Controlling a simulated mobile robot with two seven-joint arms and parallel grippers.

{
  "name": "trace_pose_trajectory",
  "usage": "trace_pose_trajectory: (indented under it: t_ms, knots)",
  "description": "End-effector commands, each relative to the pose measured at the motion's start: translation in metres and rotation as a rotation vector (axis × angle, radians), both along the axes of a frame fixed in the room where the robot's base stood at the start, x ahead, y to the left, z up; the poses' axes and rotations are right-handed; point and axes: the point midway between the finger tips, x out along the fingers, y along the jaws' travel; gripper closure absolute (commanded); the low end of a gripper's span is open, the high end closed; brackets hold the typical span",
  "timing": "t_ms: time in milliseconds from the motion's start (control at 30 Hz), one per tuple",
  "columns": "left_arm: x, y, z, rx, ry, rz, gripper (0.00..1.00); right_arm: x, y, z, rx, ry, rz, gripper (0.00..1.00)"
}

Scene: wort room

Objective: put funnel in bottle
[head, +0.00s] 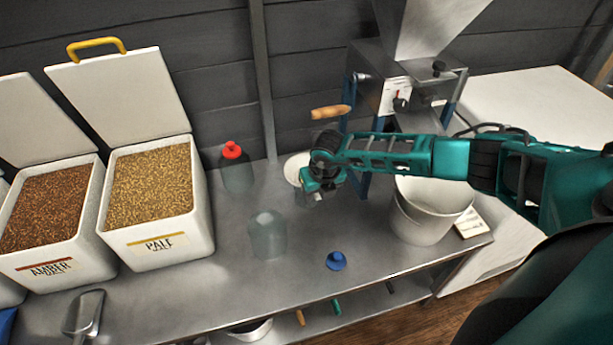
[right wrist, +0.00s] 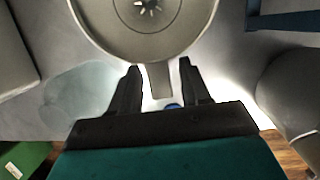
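The pale funnel (head: 292,168) is on the bench behind my right gripper, which partly hides it in the head view. In the right wrist view the funnel (right wrist: 108,22) is a wide round bowl with a star-patterned outlet and a flat tab. My right gripper (right wrist: 160,66) has its fingers apart, one on each side of the tab, with narrow gaps visible. The right gripper (head: 312,192) also shows in the head view. A clear, uncapped bottle (head: 268,238) stands on the bench, left of and nearer than the gripper. My left gripper is out of view.
A blue cap (head: 336,261) lies near the bench's front edge. A red-capped bottle (head: 236,172) stands behind left. Malt bins (head: 170,240) fill the left, with a metal scoop (head: 85,314). A white bucket (head: 420,228) and a mill (head: 385,70) are at right.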

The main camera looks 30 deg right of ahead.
Motion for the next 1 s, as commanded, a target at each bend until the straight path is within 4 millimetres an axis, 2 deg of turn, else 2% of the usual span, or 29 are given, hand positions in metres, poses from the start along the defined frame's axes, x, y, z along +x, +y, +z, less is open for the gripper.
trace_pose_trajectory:
  t_ms: [67, 467, 667, 1000]
  knots:
    - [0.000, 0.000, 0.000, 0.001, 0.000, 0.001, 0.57, 0.000, 0.000, 0.000, 0.000, 0.000, 0.000, 0.61]
    - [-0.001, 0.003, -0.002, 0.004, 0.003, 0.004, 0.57, 0.000, 0.000, 0.000, 0.000, 0.000, 0.000, 1.00]
    - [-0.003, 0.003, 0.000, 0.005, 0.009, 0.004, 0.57, 0.000, 0.000, 0.004, 0.000, 0.000, 0.000, 1.00]
    - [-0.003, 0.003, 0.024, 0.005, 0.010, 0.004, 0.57, 0.000, 0.000, 0.031, 0.001, 0.000, 0.000, 1.00]
